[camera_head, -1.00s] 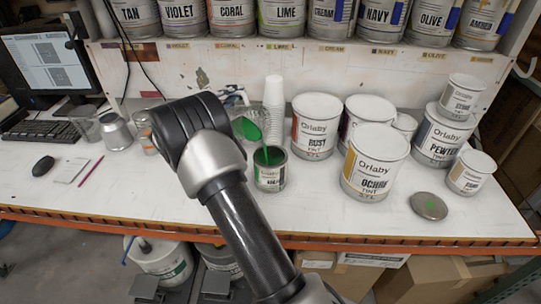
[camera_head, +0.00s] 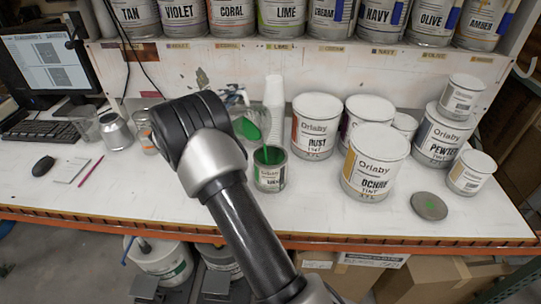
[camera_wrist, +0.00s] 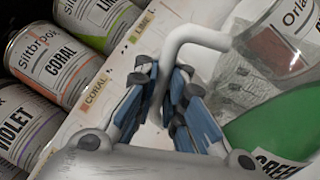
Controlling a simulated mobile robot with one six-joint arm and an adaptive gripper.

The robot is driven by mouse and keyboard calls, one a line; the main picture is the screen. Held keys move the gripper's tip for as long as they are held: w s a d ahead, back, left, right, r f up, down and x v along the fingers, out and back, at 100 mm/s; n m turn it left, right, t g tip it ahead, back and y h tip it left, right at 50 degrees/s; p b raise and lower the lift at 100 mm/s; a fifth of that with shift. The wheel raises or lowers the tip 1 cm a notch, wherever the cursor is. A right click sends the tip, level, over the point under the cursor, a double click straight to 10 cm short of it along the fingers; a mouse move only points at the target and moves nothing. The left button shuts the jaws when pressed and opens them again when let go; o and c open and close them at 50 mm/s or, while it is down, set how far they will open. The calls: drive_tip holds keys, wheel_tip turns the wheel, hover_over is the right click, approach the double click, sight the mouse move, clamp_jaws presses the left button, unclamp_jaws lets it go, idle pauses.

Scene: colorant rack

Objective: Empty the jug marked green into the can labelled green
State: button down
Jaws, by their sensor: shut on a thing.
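The clear jug (camera_head: 251,122) with green liquid is tilted above the open can in the head view, its lower side towards the can. In the wrist view the jug (camera_wrist: 275,118) shows green liquid and a label starting "GREE". My gripper (camera_wrist: 167,88) is shut on the jug's pale hooked handle (camera_wrist: 190,38); in the head view my arm mostly hides it. The small open can (camera_head: 269,180) stands upright on the bench below the jug. Its label has a green patch, but its wording is too small to read surely. Green shows at the can's mouth.
White cups (camera_head: 274,100) are stacked close behind the can. A round lid (camera_head: 429,206) with a green mark lies farther right.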

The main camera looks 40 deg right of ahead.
sight(241, 91)
drive_tip(key=shift+s+r+m, duration=0.25)
drive_tip(key=shift+r+m, duration=0.05)
idle(1.1)
drive_tip(key=shift+s+r+m+g+b, duration=0.1)
drive_tip(key=shift+s+r+m+b, duration=0.2)
drive_tip(key=shift+s+b, duration=0.25)
drive_tip(key=shift+s+r+m+g+b, duration=0.1)
drive_tip(key=shift+s+r+m+b, duration=0.2)
drive_tip(key=shift+s+b, duration=0.3)
drive_tip(key=shift+s+r+m+g+b, duration=0.1)
drive_tip(key=shift+s+r+m+b, duration=0.1)
drive_tip(key=shift+s+m+b, duration=0.35)
idle(2.9)
drive_tip(key=shift+s+r+m+b, duration=0.3)
drive_tip(key=shift+s+m+b, duration=0.05)
drive_tip(key=shift+s+b, duration=0.3)
idle(0.9)
